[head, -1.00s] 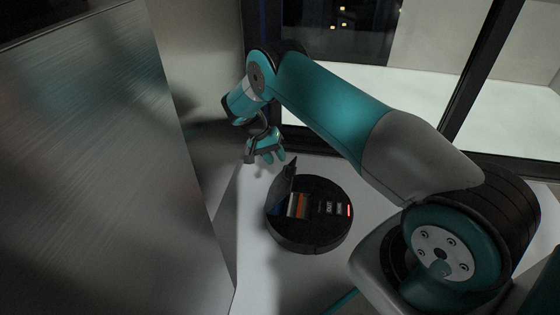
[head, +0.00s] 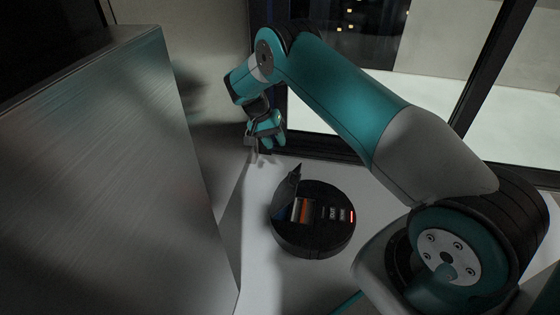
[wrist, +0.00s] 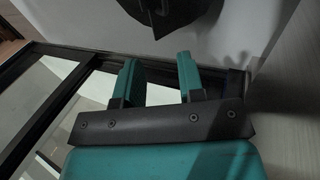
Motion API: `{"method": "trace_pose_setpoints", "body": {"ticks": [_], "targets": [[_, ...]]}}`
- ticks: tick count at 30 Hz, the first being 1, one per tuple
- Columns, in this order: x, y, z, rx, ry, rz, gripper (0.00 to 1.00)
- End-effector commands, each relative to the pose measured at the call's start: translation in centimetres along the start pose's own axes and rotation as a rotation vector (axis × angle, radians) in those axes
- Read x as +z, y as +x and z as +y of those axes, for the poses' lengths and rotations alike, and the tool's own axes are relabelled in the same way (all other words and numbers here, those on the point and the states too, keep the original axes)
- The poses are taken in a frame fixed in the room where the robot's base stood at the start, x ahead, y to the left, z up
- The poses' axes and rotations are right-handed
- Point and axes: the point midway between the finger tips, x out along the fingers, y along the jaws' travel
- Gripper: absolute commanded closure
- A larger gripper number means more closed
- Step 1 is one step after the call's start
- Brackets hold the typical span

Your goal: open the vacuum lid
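The black round vacuum (head: 318,245) lies on the pale floor in the head view. Its lid (head: 287,187) is a dark flap standing tilted up at the left side of the vacuum, with the orange and grey compartment (head: 302,210) showing beside it. My gripper (head: 262,148) is above and to the left of the lid, apart from it. In the wrist view my gripper (wrist: 158,80) has its two teal fingers spread apart with nothing between them. Part of the dark vacuum (wrist: 180,18) shows at the top edge of the wrist view.
A large brushed-metal appliance (head: 140,170) stands close on the left. A dark-framed window (head: 470,110) runs behind my arm. Pale floor lies open in front of the vacuum and between it and the appliance.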

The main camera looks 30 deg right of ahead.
Motion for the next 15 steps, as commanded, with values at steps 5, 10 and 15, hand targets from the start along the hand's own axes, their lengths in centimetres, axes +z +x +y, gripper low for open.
{"method": "trace_pose_setpoints", "body": {"ticks": [5, 10, 15], "targets": [[-0.4, -1.6, 4.0, -0.182, 0.009, 0.005, 0.64], [1.2, -2.9, 5.8, -0.331, 0.034, -0.015, 0.64], [1.8, -2.4, 5.8, -0.371, 0.043, -0.027, 0.64]]}}
